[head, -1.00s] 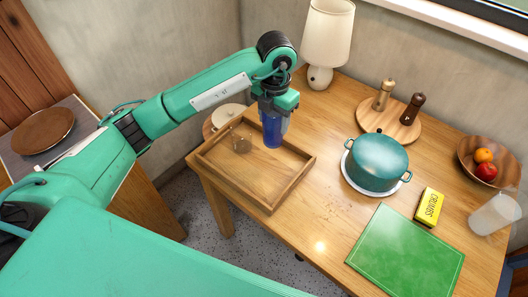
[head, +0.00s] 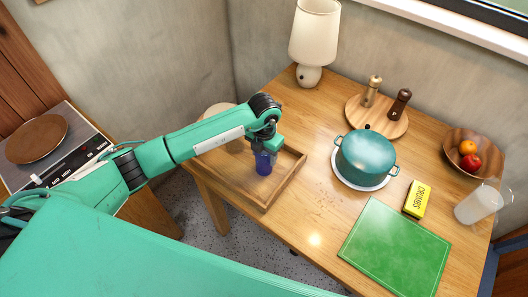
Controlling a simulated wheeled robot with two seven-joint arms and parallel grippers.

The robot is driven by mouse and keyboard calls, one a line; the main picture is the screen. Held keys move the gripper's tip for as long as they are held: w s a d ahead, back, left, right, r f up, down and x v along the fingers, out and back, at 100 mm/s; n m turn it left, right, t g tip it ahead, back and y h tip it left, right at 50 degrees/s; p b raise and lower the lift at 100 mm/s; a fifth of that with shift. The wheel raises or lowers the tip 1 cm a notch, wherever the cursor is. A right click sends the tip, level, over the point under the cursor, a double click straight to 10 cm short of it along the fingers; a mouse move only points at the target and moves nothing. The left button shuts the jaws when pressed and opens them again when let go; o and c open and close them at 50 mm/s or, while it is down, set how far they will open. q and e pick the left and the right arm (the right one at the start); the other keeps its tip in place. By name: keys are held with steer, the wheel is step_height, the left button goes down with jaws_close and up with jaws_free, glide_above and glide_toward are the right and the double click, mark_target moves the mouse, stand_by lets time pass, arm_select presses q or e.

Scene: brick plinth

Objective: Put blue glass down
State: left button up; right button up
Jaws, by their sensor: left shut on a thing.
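The blue glass (head: 263,165) is in my left gripper (head: 264,152), which is shut on its upper part. The glass is upright and sits over the right half of the wooden tray (head: 282,187) on the table. I cannot tell whether its base touches the tray floor. My left arm hides the tray's back left part. My right gripper is not in view.
A teal pot (head: 366,158) stands right of the tray, with a green board (head: 396,248) and a yellow box (head: 417,199) nearer the front right. A lamp (head: 314,40) stands behind. A pitcher (head: 477,204) and fruit bowl (head: 486,142) are at the far right. Table between tray and board is clear.

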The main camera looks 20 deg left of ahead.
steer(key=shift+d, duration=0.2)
arm_select(q)
steer(key=shift+f, duration=0.15)
steer(key=o, duration=1.1)
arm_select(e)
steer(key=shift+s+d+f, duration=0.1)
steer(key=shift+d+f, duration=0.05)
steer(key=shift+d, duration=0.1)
arm_select(q)
steer(key=shift+r, duration=0.55)
step_height(320, 180, up, 11)
steer(key=b, duration=0.3)
steer(key=shift+r, duration=0.2)
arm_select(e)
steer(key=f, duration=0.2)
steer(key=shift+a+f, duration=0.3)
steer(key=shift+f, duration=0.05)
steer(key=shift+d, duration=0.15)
